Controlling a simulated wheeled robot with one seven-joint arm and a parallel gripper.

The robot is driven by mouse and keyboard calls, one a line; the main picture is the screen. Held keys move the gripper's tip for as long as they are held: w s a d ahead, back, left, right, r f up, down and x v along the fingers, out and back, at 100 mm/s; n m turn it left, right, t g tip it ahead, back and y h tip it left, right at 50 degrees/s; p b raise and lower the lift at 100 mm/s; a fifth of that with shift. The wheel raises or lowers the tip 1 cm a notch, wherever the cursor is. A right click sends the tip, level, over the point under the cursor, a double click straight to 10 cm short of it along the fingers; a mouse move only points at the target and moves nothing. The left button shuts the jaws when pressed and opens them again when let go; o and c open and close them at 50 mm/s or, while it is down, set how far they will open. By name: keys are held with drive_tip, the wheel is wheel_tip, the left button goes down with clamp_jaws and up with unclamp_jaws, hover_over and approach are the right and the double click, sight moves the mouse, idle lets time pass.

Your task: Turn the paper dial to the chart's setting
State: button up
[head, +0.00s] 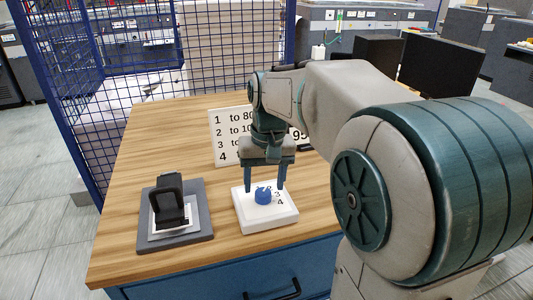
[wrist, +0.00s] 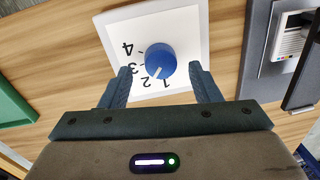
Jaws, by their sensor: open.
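The paper dial is a blue knob (head: 263,197) on a square white base (head: 246,220) on the wooden table. In the wrist view the knob (wrist: 160,62) has a white pointer line and the digits 1 to 4 beside it; the line points at about the 2. My gripper (head: 264,190) is open above the base, with a finger on each side of the knob. The wrist view shows gaps between the knob and both fingers (wrist: 160,72). The white chart (head: 232,152) stands behind; rows numbered 1 to 4 begin readable, but my arm hides their ends.
A grey plate (head: 200,238) with a black device (head: 169,203) over white paper stands left of the dial. A dark-edged display (head: 300,135) showing a partly hidden "95" stands by the chart. Blue mesh fencing (head: 70,90) borders the table's back left.

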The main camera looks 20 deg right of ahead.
sight(268, 191)
wheel_tip(268, 191, up, 12)
drive_tip(key=shift+d, duration=0.4)
drive_tip(key=shift+s, duration=0.1)
drive_tip(key=s+a+f+n+t, duration=0.1)
drive_tip(key=s+f+t, duration=0.2)
drive_tip(key=s+f, duration=1.1)
wheel_tip(268, 191, down, 3)
drive_tip(key=shift+s+a+f+t+h, duration=0.2)
drive_tip(key=shift+s+t+h, duration=0.1)
drive_tip(key=shift+h, duration=0.1)
drive_tip(key=shift+d, duration=0.1)
